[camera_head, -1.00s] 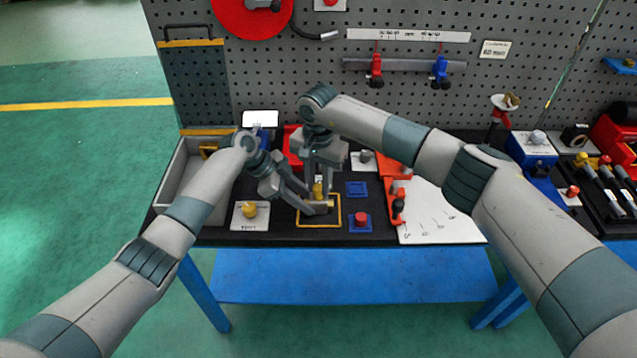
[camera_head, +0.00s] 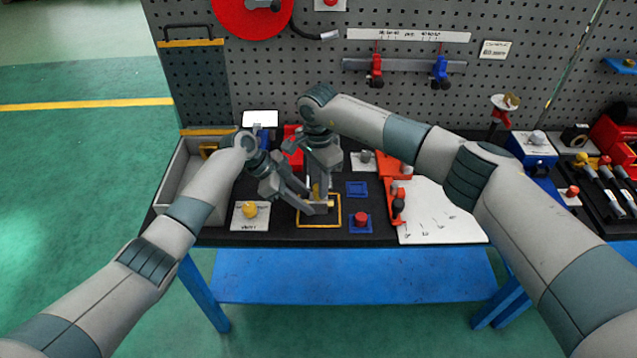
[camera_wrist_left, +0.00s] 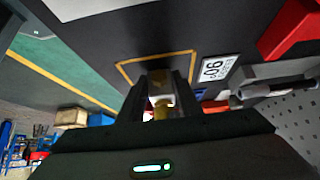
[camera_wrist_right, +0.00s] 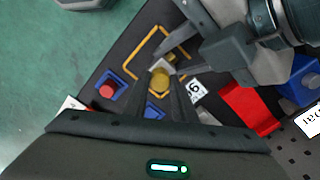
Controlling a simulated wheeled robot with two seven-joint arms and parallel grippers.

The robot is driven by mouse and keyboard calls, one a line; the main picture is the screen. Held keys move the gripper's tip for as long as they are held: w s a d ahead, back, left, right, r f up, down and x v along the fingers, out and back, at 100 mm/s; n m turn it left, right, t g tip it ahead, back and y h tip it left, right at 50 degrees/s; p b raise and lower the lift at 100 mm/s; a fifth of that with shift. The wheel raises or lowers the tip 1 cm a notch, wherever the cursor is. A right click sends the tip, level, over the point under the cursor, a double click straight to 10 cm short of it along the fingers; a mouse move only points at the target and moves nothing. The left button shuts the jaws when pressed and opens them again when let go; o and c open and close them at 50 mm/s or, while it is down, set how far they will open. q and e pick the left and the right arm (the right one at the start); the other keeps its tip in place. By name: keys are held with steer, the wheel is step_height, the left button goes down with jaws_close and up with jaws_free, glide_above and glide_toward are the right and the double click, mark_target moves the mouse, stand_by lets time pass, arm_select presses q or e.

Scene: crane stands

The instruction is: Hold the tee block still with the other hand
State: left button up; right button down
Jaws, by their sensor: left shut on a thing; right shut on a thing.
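The tee block (camera_wrist_right: 160,66), a small grey metal block, is inside the yellow square outline (camera_head: 325,225) on the bench. My left gripper (camera_head: 312,208) is shut on it from the left side; in the left wrist view the block (camera_wrist_left: 160,88) shows between the fingers. A yellow round part (camera_wrist_right: 158,83) stands on the block. My right gripper (camera_head: 316,190) comes down from above and is shut on this yellow part. The fingers of both grippers hide much of the block.
A white plate with a yellow knob (camera_head: 250,209) is left. A grey tray (camera_head: 185,185) stands farther left. The pegboard (camera_head: 290,70) rises behind.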

steer(key=m, duration=0.4)
steer(key=shift+m, duration=0.3)
steer(key=m, duration=0.5)
stand_by(0.3)
steer(key=shift+m, duration=0.3)
steer(key=m, duration=0.4)
steer(key=shift+m, duration=0.3)
steer(key=m, duration=0.5)
steer(key=shift+w, duration=0.1)
stand_by(0.3)
